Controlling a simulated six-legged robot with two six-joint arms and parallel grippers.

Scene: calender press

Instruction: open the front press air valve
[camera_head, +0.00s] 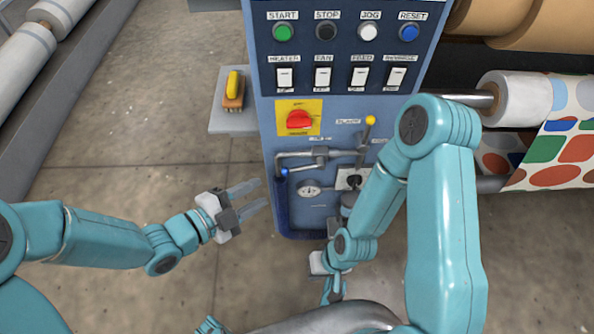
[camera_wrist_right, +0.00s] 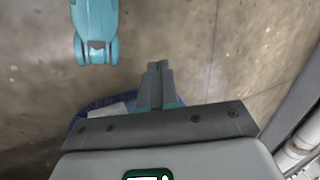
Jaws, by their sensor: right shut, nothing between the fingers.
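The blue press cabinet (camera_head: 262,110) stands ahead in the head view. Low on its front is grey pipework (camera_head: 320,153) with a blue-tipped handle (camera_head: 284,172) at its left end and a yellow-knobbed lever (camera_head: 370,121) at the upper right. Which handle is the front press air valve, I cannot tell for sure. My left gripper (camera_head: 265,194) is open and empty, left of the cabinet's lower part and below the blue-tipped handle. My right arm covers part of the cabinet's right side. My right gripper (camera_wrist_right: 157,72) is shut and empty over floor in the wrist view.
A round gauge (camera_head: 309,190) sits below the pipework. A side shelf (camera_head: 232,122) holds a yellow-handled brush (camera_head: 233,90). Rollers with patterned sheet (camera_head: 558,130) are at right.

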